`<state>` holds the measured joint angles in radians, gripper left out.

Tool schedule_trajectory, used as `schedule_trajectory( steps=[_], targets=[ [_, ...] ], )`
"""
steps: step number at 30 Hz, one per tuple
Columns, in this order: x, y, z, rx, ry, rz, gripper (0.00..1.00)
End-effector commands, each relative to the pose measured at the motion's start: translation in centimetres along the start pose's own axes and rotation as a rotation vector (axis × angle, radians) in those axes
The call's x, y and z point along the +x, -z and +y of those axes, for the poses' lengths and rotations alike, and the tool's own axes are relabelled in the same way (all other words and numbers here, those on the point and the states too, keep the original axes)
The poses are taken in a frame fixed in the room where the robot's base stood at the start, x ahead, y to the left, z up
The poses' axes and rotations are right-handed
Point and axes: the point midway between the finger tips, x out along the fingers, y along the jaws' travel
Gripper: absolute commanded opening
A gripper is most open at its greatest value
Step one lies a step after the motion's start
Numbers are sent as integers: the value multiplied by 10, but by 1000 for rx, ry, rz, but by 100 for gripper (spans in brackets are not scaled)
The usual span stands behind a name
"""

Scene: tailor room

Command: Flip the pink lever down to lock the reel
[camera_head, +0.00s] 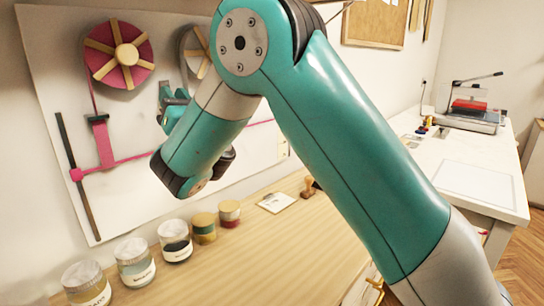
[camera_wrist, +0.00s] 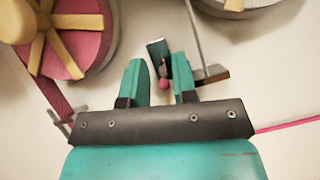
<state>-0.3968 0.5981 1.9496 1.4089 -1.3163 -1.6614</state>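In the wrist view, my gripper (camera_wrist: 159,65) has its two teal fingers apart. A small round pink knob (camera_wrist: 163,85) shows in the gap between them, beside a dark upright piece (camera_wrist: 157,50); I take it for the lever's end. I cannot tell whether a finger touches it. The pink reel (camera_wrist: 72,42) with tan spokes is at the upper left, and it also shows on the wall board in the head view (camera_head: 103,67). In the head view my gripper (camera_head: 172,97) is small and partly hidden behind my arm, and the knob cannot be made out there.
A pink strip (camera_head: 140,158) runs across the wall board (camera_head: 48,20), past a pink block (camera_head: 103,143) and a dark bar (camera_head: 85,205). A grey reel (camera_head: 192,42) is right of the pink one. Several jars (camera_head: 134,265) line the wooden bench (camera_head: 240,260) below.

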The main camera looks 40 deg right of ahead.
Motion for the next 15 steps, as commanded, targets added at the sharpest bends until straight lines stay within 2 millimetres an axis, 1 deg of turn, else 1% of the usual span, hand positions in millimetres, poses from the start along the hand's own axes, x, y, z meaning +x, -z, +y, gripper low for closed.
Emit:
schedule_trajectory(
  steps=[1, 15],
  targets=[
    [6, -11, -1, -9, 12, 17, 34],
    [8, -17, 2, -22, 42, 201, 34]
  ],
)
